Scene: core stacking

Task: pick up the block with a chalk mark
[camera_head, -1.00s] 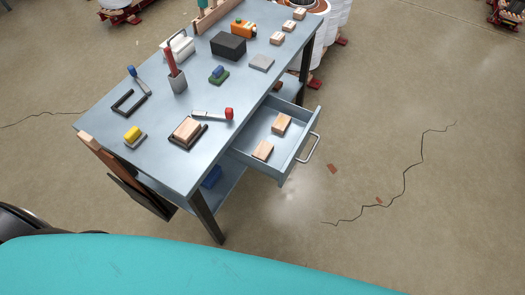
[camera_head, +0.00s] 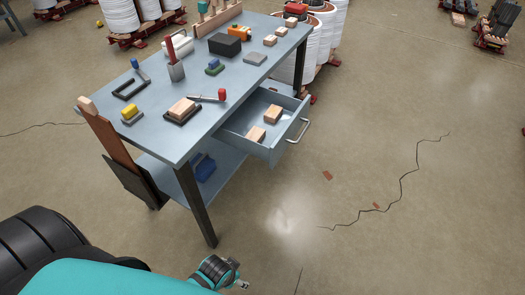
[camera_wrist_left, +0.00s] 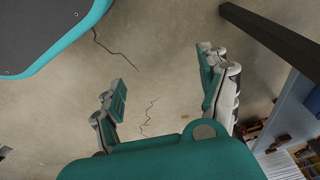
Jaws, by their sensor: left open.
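Several pale wooden blocks are in the head view. One block (camera_head: 183,106) sits on a dark flat holder on the workbench. Two blocks, the nearer (camera_head: 256,134) and the farther (camera_head: 272,114), lie in the open drawer (camera_head: 233,127). My left gripper (camera_wrist_left: 163,92) is open and empty in the left wrist view, above bare floor and away from the blocks. My right gripper is not in view.
The drawer sticks out on the right.

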